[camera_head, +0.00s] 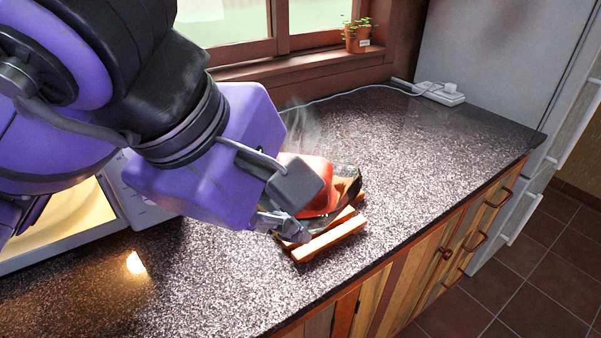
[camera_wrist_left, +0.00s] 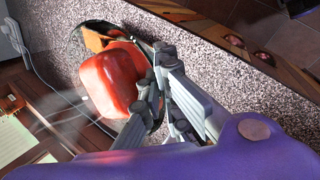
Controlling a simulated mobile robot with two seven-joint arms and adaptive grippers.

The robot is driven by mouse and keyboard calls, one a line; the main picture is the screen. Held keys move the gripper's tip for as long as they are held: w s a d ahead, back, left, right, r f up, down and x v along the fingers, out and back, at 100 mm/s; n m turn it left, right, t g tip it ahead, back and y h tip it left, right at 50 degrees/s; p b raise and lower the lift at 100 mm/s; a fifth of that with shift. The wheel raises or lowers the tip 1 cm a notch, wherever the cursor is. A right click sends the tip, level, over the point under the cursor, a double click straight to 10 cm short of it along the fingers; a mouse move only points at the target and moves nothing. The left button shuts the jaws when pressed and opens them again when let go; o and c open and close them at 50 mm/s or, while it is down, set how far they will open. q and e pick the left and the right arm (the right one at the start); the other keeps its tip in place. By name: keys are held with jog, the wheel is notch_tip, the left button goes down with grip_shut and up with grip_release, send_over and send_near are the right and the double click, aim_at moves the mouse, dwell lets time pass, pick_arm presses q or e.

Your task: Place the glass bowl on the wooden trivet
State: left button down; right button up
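The clear glass bowl (camera_head: 347,183) holds a red block-like piece of food and sits over the wooden trivet (camera_head: 330,240), whose slats show at its front and right. The bowl's left side is hidden by my left gripper (camera_head: 287,232), at its near left side. In the left wrist view the bowl (camera_wrist_left: 151,128) shows as a dark, thin rim around the red food. The fingers of my left gripper (camera_wrist_left: 163,85) are close together at this rim and seem to pinch it. Whether the bowl rests fully on the trivet cannot be told. My right gripper is not in view.
A microwave-like appliance (camera_head: 146,205) stands at the left, partly behind my arm. A white power strip (camera_head: 440,93) and cable lie at the back. A potted plant (camera_head: 357,38) is on the windowsill. The speckled counter (camera_head: 430,160) is clear to the right.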

pick_arm(q)
jog(key=w+f, duration=0.1)
jog(key=w, duration=0.1)
jog(key=w+f, duration=0.1)
jog(key=w, duration=0.2)
jog(key=w+d+f+p, duration=0.1)
jog(key=w, duration=0.1)
jog(key=shift+w+f, duration=0.3)
jog(key=w+f, duration=0.2)
jog(key=f, duration=0.1)
jog(key=w+f, duration=0.1)
jog(key=shift+w+d+f, duration=0.3)
jog(key=shift+w, duration=0.1)
jog(key=shift+w+f, duration=0.15)
jog(key=shift+f, duration=0.05)
jog(key=shift+w+f, duration=0.2)
jog(key=shift+f, duration=1.55)
jog(key=shift+f, duration=0.2)
jog(key=c, duration=2)
grip_release()
